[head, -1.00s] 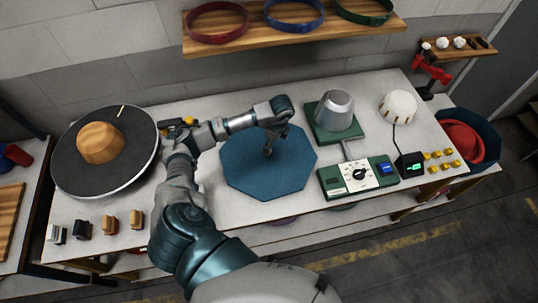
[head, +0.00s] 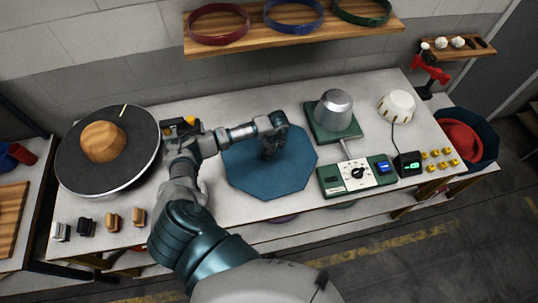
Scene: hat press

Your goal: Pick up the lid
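I see no part plainly marked as a lid. The likeliest is a cream cap-shaped piece (head: 397,105) at the right rear of the table, with a cord running to a small black box (head: 408,165). A silver dome (head: 334,108) sits on a green base (head: 350,133) left of it. My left gripper (head: 268,156) points down over the blue octagonal mat (head: 285,182), well to the left of both. Its fingers are dark and small against the mat, so their opening is unclear. My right gripper is not in view.
A green control panel (head: 345,186) with a dial stands at the front. A round dark turntable (head: 78,172) bearing a wooden block (head: 102,142) is at the left. Small yellow pieces (head: 436,164) lie at the right. A shelf (head: 245,39) with hoops hangs above.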

